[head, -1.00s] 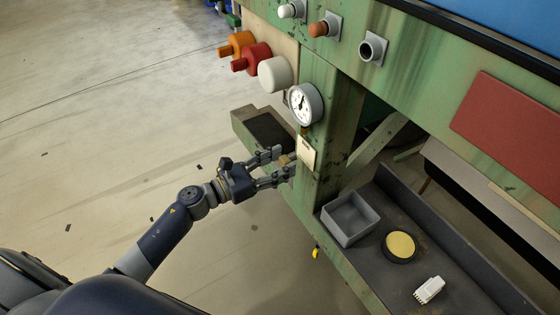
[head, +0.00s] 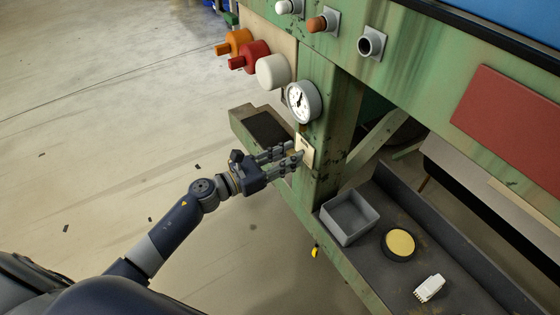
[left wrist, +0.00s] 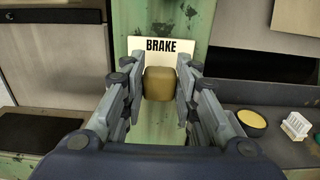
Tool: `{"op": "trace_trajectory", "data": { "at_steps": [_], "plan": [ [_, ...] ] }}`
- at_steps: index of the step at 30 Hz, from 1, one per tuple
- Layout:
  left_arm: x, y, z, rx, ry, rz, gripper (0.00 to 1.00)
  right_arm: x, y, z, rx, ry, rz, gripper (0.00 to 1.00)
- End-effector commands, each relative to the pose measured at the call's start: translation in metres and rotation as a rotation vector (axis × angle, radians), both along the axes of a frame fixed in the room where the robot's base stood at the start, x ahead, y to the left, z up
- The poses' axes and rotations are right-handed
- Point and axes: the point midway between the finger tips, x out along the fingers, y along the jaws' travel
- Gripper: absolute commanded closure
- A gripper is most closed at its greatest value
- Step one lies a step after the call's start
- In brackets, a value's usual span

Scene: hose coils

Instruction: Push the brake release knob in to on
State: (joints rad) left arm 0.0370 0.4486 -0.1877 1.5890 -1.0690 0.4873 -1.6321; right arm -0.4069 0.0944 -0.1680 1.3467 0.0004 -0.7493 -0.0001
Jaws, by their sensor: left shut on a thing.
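The brake release knob (left wrist: 160,83) is a tan, rounded block in front of a cream plate (left wrist: 152,46) lettered BRAKE, on the green machine post. In the head view the plate (head: 306,152) shows just beyond my fingertips, and the fingers hide the knob. My left gripper (head: 295,153) is shut on the knob, with one finger on each side of it in the left wrist view (left wrist: 160,90). How far in the knob sits is hard to tell. My right gripper is not in view.
A pressure gauge (head: 303,101) is just above the plate. White (head: 273,72), red (head: 250,57) and orange (head: 234,43) knobs stick out at upper left. A dark shelf (head: 375,275) at lower right holds a grey bin (head: 349,217), a yellow-topped disc (head: 399,243) and a white block (head: 429,288).

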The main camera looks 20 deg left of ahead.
Motion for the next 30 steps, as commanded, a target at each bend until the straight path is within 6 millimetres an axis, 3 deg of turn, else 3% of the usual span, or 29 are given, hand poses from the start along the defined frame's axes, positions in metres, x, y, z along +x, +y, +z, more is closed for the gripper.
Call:
{"op": "trace_trajectory", "data": {
  "at_steps": [11,12,14,25,30],
  "plan": [
    [0.006,-0.004,0.001,-0.002,-0.001,0.002,1.00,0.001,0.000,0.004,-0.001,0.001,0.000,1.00],
    [0.006,-0.004,0.001,-0.002,-0.001,0.002,0.65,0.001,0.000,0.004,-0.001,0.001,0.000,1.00],
    [0.006,-0.004,0.001,-0.002,-0.001,0.002,0.52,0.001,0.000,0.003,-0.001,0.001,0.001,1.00],
    [0.003,-0.002,0.000,-0.001,0.001,0.002,0.52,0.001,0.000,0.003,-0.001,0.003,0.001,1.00],
    [-0.012,0.009,-0.001,0.001,0.003,0.002,0.52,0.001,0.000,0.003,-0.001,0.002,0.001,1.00]
  ]
}}
